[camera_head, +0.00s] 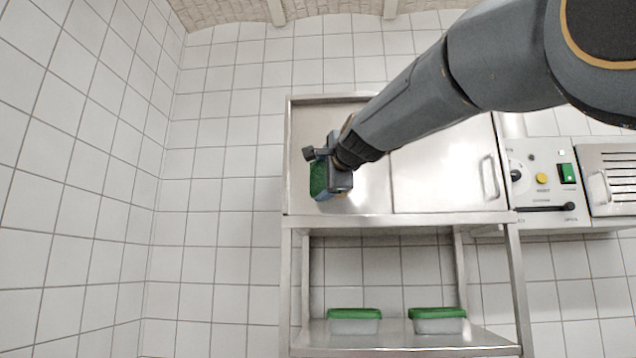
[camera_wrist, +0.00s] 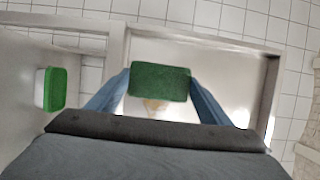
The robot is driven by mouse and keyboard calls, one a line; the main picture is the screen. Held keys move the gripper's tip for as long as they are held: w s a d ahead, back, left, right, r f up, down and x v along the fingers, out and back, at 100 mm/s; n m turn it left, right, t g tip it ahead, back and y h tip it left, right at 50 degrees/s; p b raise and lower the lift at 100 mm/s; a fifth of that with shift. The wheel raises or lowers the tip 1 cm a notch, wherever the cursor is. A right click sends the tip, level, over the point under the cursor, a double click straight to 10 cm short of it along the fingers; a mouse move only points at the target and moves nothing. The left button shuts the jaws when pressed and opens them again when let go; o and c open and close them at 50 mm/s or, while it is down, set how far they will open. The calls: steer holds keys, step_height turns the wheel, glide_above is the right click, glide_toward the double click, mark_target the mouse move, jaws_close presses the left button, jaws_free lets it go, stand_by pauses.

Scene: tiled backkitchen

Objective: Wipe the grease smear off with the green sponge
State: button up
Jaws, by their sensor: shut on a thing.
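The green sponge (camera_head: 318,179) is in my gripper (camera_head: 330,170) over the left part of the steel table top (camera_head: 440,180). In the wrist view the sponge (camera_wrist: 160,82) spans the gap between the two blue fingers of my gripper (camera_wrist: 159,85), which is shut on it. A pale yellowish patch, apparently the grease smear (camera_wrist: 154,104), shows on the steel just beside the sponge, partly hidden by it. In the head view my gripper and sponge hide most of that spot. I cannot tell whether the sponge touches the steel.
The table top has a raised rim (camera_head: 288,150) and a handle (camera_head: 488,178) at right. Two green-lidded containers (camera_head: 354,321) (camera_head: 437,320) stand on the lower shelf (camera_head: 400,340). A machine with knobs and a green switch (camera_head: 567,173) stands at right. Tiled walls close the left and back.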

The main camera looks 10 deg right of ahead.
steer(key=shift+w+d+b, duration=0.2)
steer(key=shift+w+d, duration=0.05)
steer(key=shift+w, duration=0.5)
steer(key=shift+w+d+b, duration=0.25)
steer(key=shift+w, duration=0.5)
steer(key=shift+w+d+b, duration=0.2)
steer(key=shift+w+d, duration=0.05)
steer(key=shift+w, duration=0.5)
steer(key=shift+w+d+r, duration=0.1)
steer(key=shift+w+d, duration=0.15)
steer(key=shift+w, duration=0.4)
steer(key=shift+w+d, duration=0.25)
steer(key=shift+w, duration=0.65)
steer(key=shift+d, duration=0.1)
steer(key=shift+s+d+b, duration=0.3)
steer(key=shift+d+b, duration=0.45)
steer(key=shift+d, duration=0.05)
steer(key=shift+s+d+b, duration=0.3)
steer(key=shift+d+b, duration=0.4)
steer(key=shift+d, duration=0.1)
steer(key=shift+d, duration=0.1)
